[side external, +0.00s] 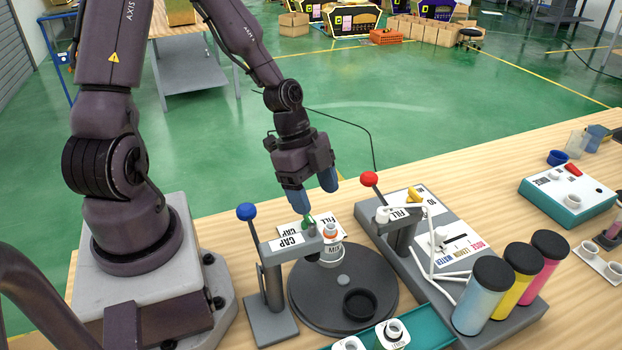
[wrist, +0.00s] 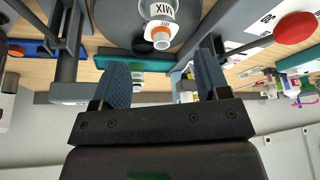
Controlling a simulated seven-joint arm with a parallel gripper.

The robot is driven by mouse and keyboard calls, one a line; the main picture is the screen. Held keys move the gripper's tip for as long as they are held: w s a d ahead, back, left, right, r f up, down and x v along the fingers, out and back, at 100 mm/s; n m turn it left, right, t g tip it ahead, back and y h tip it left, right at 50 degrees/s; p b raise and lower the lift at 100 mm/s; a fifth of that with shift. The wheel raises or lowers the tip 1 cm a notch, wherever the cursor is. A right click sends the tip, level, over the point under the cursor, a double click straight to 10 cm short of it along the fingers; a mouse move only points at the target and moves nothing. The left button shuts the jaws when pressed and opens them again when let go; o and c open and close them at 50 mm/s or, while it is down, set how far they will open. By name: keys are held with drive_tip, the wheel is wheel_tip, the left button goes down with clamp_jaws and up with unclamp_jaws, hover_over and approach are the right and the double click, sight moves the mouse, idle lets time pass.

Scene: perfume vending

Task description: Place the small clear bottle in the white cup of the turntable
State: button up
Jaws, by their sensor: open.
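The dark round turntable (side external: 310,305) holds a white cup (side external: 331,258) marked MIX at its back edge and a black cup (side external: 360,303) at its front. A small bottle with an orange ring at its neck (side external: 330,231) stands upright in the white cup. In the wrist view the white cup (wrist: 158,12) and the bottle's orange-ringed top (wrist: 162,38) show at the top middle. My gripper (side external: 312,190) is above and behind the cup, apart from the bottle. Its blue fingers are spread with nothing held between them; they also show in the wrist view (wrist: 162,78).
A CAP press (side external: 273,262) with a blue knob stands left of the turntable. A FILL station (side external: 402,222) with a red knob stands right, beside several coloured cylinders (side external: 483,295). A green tray (side external: 432,322) lies in front. A small green item (side external: 308,221) is near the press.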

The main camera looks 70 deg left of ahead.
drive_tip(key=s+d+r+n+t+y, duration=0.1)
drive_tip(key=s+r+n, duration=0.2)
drive_tip(key=r, duration=0.4)
drive_tip(key=s+r+n+t+y, duration=0.1)
drive_tip(key=s+r+n, duration=0.2)
drive_tip(key=r+n, duration=0.2)
drive_tip(key=s+d+r+n+t+y, duration=0.1)
drive_tip(key=s+r+n+y, duration=0.1)
drive_tip(key=r, duration=0.7)
drive_tip(key=s+n, duration=0.1)
drive_tip(key=n, duration=0.1)
drive_tip(key=shift+d+r+n+t, duration=0.15)
drive_tip(key=shift+d+n+t, duration=0.15)
